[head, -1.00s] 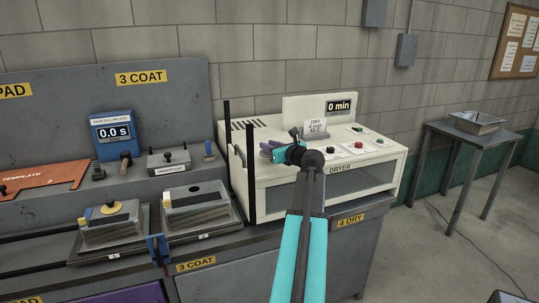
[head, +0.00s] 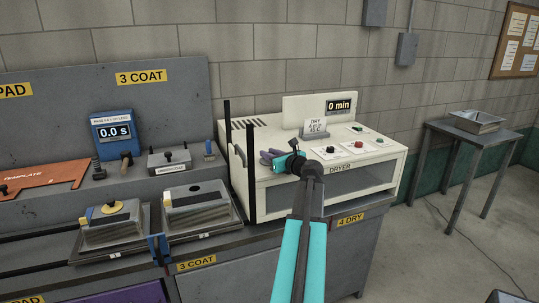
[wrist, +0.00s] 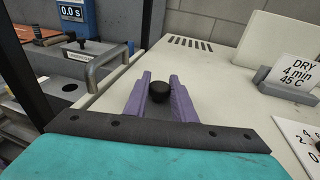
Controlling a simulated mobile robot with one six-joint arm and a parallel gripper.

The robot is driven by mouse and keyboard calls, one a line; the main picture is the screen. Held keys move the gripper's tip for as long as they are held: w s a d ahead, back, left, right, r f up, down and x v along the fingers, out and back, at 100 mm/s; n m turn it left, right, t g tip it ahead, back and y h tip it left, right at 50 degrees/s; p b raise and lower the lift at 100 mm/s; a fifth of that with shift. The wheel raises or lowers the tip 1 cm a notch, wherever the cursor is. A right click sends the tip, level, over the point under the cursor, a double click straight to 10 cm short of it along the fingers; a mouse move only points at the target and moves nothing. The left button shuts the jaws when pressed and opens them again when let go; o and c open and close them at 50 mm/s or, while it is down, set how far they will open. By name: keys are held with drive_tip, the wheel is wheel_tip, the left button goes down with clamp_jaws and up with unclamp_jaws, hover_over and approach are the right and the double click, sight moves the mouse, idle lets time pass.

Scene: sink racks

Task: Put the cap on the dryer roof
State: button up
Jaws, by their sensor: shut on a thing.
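The dryer (head: 330,180) is a cream box, and its flat roof (head: 262,137) shows a vent at the back left. My gripper (head: 268,157) has purple fingers and is over the front left part of the roof. In the wrist view, my gripper (wrist: 159,95) is shut on a small black round-topped thing, seemingly the cap (wrist: 160,91). The cap's lower part is hidden, and I cannot tell whether it touches the roof. The roof (wrist: 215,75) spreads around and beyond the fingers in that view.
A DRY card in a grey holder (head: 315,131), a 0 min display (head: 339,107) and buttons stand on the dryer's right side. A metal handle (wrist: 92,66) and dark upright posts (head: 251,175) are at its left edge. Bare roof lies behind the fingers.

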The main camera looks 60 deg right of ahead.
drive_tip(key=o, duration=1.1)
drive_tip(key=shift+f, duration=0.1)
drive_tip(key=shift+c, duration=0.2)
drive_tip(key=b+v, duration=0.2)
drive_tip(key=v, duration=1)
drive_tip(key=shift+s, duration=0.1)
